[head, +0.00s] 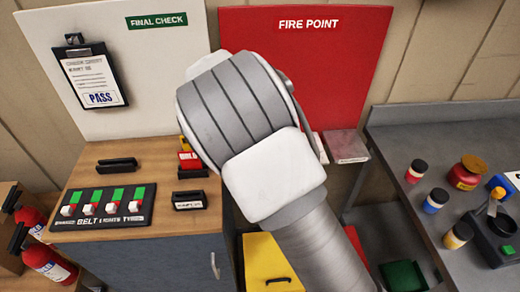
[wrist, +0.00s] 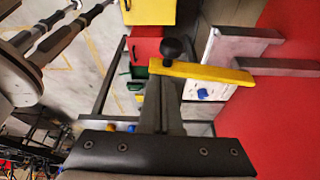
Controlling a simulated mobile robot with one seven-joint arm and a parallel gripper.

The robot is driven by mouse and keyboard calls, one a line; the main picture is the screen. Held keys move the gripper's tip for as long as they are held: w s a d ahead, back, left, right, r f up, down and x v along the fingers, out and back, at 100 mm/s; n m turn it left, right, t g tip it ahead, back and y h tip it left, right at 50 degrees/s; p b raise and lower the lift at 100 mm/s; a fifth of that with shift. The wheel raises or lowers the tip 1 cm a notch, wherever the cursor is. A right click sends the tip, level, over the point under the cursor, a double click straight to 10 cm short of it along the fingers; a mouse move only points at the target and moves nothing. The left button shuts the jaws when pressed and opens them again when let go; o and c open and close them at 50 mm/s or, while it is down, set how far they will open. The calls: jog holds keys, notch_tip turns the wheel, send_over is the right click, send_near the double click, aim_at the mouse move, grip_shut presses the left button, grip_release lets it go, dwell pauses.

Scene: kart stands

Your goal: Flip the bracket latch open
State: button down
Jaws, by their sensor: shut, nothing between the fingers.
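The bracket latch looks to be the yellow bar (wrist: 215,74) with a black knob (wrist: 172,48), in the wrist view. It lies across two grey bracket arms (wrist: 248,33) that stick out from the red board (wrist: 285,120). My gripper (wrist: 160,84) is shut and empty, its fingertips at the left end of the bar, just below the knob. I cannot tell whether they touch it. In the head view my arm hides the gripper and most of the bracket. Only a grey piece (head: 346,146) shows right of the arm, below the "FIRE POINT" red board (head: 345,70).
A wooden-topped cabinet (head: 180,240) with a switch panel (head: 103,206) stands left. A grey bench (head: 400,195) with jars and a tool stands right. A yellow cabinet (head: 268,262) is below my arm. Fire extinguishers (head: 45,262) stand at the far left.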

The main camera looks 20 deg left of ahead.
jog(key=shift+s+a, duration=0.15)
jog(key=shift+a, duration=0.3)
dwell(0.3)
